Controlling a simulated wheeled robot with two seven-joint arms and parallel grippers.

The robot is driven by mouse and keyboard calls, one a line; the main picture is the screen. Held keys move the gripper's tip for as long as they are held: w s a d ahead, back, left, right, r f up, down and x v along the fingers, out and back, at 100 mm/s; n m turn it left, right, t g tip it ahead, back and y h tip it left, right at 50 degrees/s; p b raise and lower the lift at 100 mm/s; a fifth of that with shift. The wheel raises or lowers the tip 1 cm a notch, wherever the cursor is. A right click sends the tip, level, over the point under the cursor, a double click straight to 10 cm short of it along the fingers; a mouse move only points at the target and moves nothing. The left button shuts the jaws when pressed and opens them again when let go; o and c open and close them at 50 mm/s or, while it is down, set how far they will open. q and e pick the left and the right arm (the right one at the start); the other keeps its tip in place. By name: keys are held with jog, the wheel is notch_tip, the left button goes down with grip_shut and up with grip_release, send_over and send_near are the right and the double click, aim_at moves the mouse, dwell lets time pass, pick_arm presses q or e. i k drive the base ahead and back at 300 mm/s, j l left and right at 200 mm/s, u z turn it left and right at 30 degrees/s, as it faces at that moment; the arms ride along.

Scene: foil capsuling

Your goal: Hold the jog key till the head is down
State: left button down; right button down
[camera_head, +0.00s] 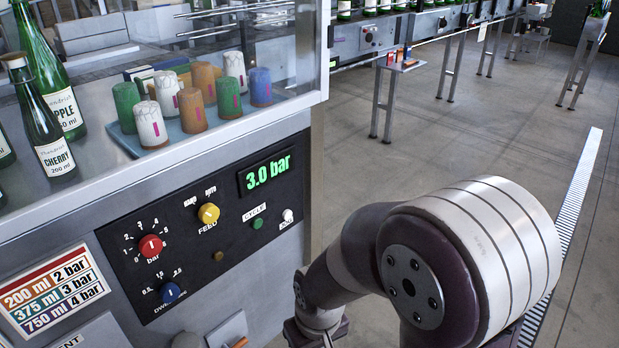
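The control panel (215,232) is on the front of the machine, left of centre. A small white switch (288,215) sits at its right end; the label below it is too small to read surely. Left of it is a green button (257,224) under a CYCLE label. A lit display (266,172) reads 3.0 bar. I cannot make out the head in this view. My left gripper is also out of view.
Above the panel, behind clear guarding, several coloured capsule stacks (203,80) stand on a blue tray (120,140). Green bottles (43,130) stand at left. A red pressure knob (151,247), yellow feed knob (209,213) and blue dwell knob (169,291) share the panel.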

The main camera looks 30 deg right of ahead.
aim_at(286, 215)
jog(key=i+l, duration=0.15)
jog(key=l, duration=0.25)
jog(key=i+l, duration=0.15)
jog(key=l, duration=0.2)
jog(key=i+l, duration=0.15)
jog(key=l, duration=0.25)
